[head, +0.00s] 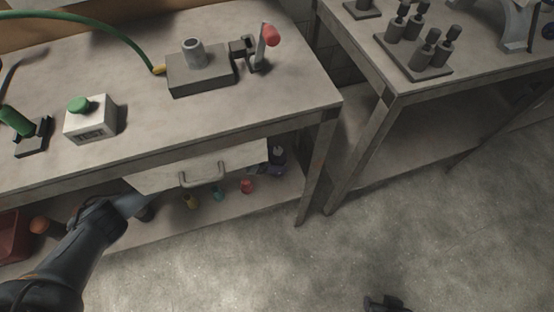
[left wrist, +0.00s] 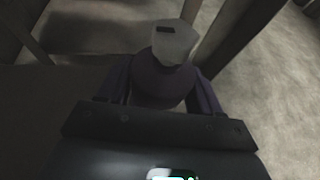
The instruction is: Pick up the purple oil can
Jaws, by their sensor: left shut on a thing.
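The purple oil can (left wrist: 160,78) is in the left wrist view, a round dark purple body with a pale grey piece on top. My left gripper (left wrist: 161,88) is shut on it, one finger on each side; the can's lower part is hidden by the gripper. In the head view my left gripper (head: 108,210) is at the lower left, in front of the bench's lower shelf. A pale pointed piece shows at its tip, but the can is hard to make out there. A dark shape (head: 385,303) at the bottom edge looks like my right gripper; its fingers are unclear.
The workbench (head: 275,95) stands above, with a drawer (head: 160,178) and handle under its top. Its lower shelf (head: 265,208) holds small coloured items and a red bin (head: 12,235). A second table (head: 345,45) is at the right. The floor in front is clear.

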